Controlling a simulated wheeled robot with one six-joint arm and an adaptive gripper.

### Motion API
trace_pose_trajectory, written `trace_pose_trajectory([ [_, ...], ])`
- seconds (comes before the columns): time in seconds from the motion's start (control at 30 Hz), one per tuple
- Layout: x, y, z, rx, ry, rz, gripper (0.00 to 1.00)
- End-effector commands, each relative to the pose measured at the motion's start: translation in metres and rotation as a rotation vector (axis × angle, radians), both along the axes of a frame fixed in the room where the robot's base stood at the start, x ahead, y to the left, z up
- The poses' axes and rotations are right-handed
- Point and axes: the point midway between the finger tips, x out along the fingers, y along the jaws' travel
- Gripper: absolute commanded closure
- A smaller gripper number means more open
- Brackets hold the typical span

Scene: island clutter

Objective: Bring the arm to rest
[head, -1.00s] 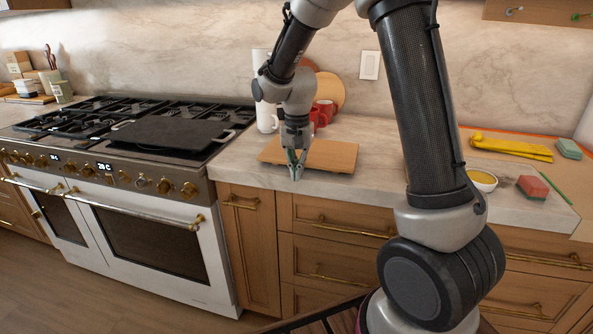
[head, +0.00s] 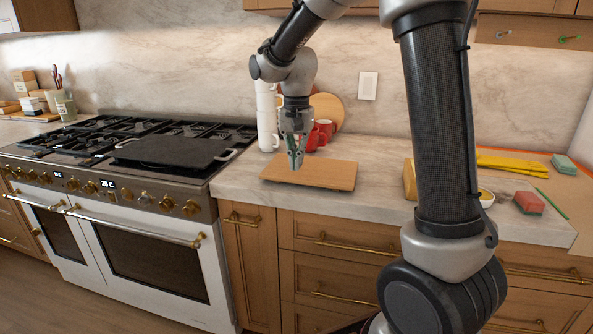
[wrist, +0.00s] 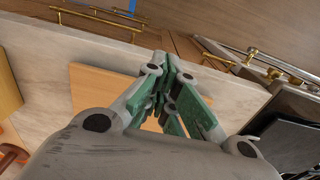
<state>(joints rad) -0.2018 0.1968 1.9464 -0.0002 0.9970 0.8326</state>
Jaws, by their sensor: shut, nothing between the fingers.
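My gripper (head: 296,163) points down over the left part of a wooden board (head: 325,176) on the counter. Its fingers are closed together and hold nothing. In the wrist view the fingers of my gripper (wrist: 166,75) meet, with the board (wrist: 95,88) behind them. I cannot tell the exact gap between the fingertips and the board.
The stove (head: 150,150) with a black griddle stands at left. Red mugs (head: 318,136) and a white cylinder (head: 266,118) stand behind my gripper. A red sponge (head: 528,203), yellow gloves (head: 513,163) and a green sponge (head: 563,163) lie at right, partly past my arm.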

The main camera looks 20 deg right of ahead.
Motion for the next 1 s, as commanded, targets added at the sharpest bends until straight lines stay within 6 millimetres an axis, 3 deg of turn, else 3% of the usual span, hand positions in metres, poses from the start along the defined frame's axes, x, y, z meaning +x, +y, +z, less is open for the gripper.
trace_pose_trajectory([
  [0.5, 0.000, 0.000, 0.002, 0.000, 0.001, 0.005, 1.00],
  [0.67, -0.001, 0.000, 0.001, 0.000, 0.001, 0.124, 1.00],
  [0.77, -0.024, -0.005, -0.015, -0.003, 0.048, 0.281, 1.00],
  [1.0, -0.107, -0.034, 0.011, 0.001, 0.007, 0.570, 1.00],
])
